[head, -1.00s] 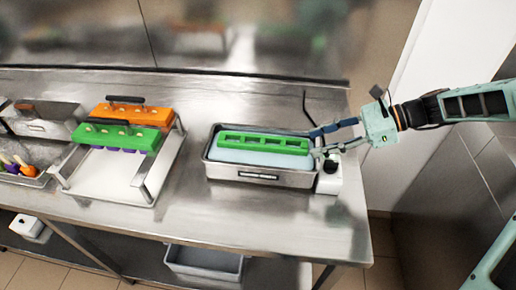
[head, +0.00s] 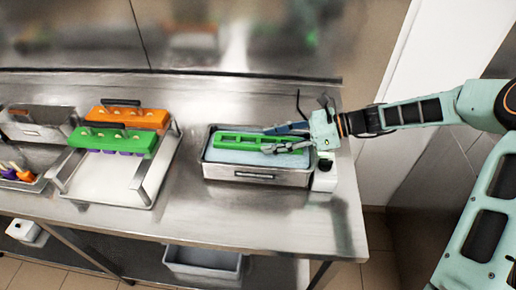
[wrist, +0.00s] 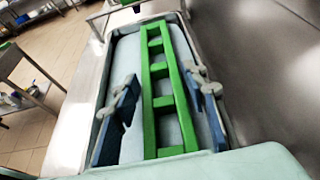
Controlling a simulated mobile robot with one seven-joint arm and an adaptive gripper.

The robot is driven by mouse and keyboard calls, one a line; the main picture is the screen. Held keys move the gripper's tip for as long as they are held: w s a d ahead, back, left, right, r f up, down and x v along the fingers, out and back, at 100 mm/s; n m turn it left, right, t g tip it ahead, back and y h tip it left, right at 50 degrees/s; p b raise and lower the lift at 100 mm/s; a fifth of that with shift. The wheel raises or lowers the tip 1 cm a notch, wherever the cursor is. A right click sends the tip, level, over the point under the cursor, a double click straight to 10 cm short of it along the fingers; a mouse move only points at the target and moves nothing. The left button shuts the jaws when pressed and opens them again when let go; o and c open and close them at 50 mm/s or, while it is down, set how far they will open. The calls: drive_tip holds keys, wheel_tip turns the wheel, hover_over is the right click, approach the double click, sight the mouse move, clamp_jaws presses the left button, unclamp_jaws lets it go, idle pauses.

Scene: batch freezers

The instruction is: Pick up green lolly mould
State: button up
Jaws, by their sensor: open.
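The green lolly mould (head: 233,141) is a long frame with several open cells. It lies in a metal tub (head: 255,181) of pale blue liquid at the right of the counter. My gripper (head: 285,138) is open at the mould's right end. In the wrist view the mould (wrist: 163,103) runs lengthwise between the two blue fingers of my gripper (wrist: 165,115), one on each side with a gap. Whether the fingertips reach below its top is hard to tell. My gripper hides part of the mould's right end in the head view.
To the left, a rack on a white tray (head: 100,187) holds a green stick-holder (head: 113,140) and an orange one (head: 127,117). A small white box (head: 325,176) stands right of the tub. Counter in front is clear.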

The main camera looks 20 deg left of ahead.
drive_tip(key=shift+x, duration=1.1)
drive_tip(key=c, duration=1)
drive_tip(key=shift+r, duration=0.1)
